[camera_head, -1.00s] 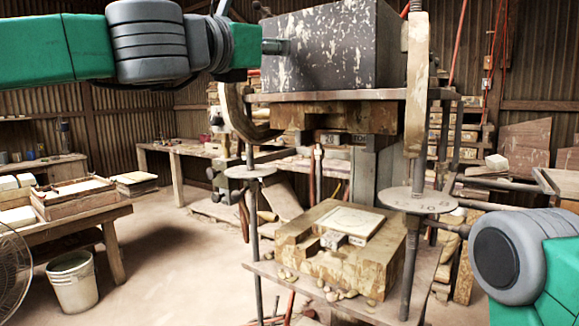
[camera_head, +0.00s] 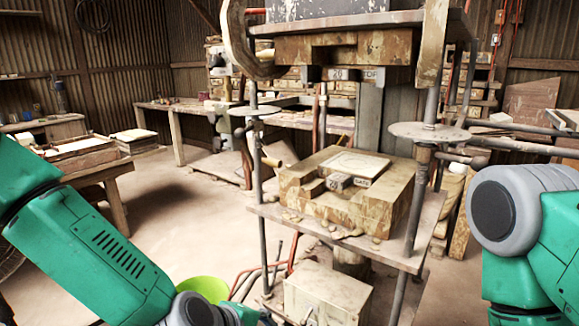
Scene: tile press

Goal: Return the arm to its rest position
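My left arm (camera_head: 85,245) comes in from the left, and its wrist (camera_head: 200,310) reaches the bottom edge, low in front of the press. The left gripper is cut off below the picture. My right arm (camera_head: 500,210) is bent at the right edge, and its gripper is not in view. The tile press (camera_head: 425,130) stands in the middle right. A pale square tile (camera_head: 353,163) lies on the worn lower mould block (camera_head: 400,192), with small lettered metal pieces (camera_head: 340,181) at its front edge. The upper block (camera_head: 345,48) hangs above with a clear gap. Neither arm visibly touches the press.
A lime-green bucket (camera_head: 204,289) stands on the floor behind my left wrist. A pale box (camera_head: 325,294) sits under the press. A table with a wooden tray (camera_head: 80,158) is at the left, and a long bench (camera_head: 178,110) stands behind. Open floor lies between them.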

